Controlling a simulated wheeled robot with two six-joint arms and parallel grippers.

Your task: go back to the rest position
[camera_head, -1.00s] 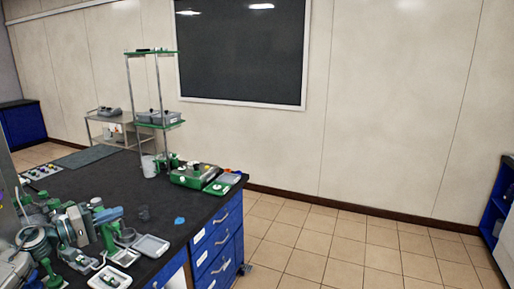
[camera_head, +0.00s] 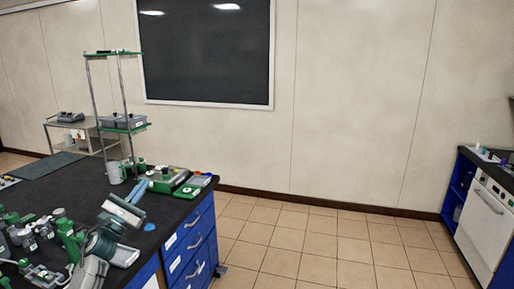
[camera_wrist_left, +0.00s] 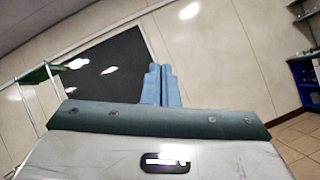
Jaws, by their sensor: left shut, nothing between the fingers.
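My left gripper (camera_head: 138,193) is in the head view at lower left, in front of the black-topped bench. Its light blue fingers point up and to the right. In the left wrist view the two fingers (camera_wrist_left: 161,84) stand side by side, closed together with nothing between them. Behind them are the dark wall board and the pale wall. My right gripper is not in view.
The black bench (camera_head: 62,193) with blue drawers (camera_head: 197,244) carries green-and-grey equipment at lower left and a rack (camera_head: 128,122). A white-fronted appliance (camera_head: 484,220) stands at right. The tiled floor (camera_head: 317,245) between is clear.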

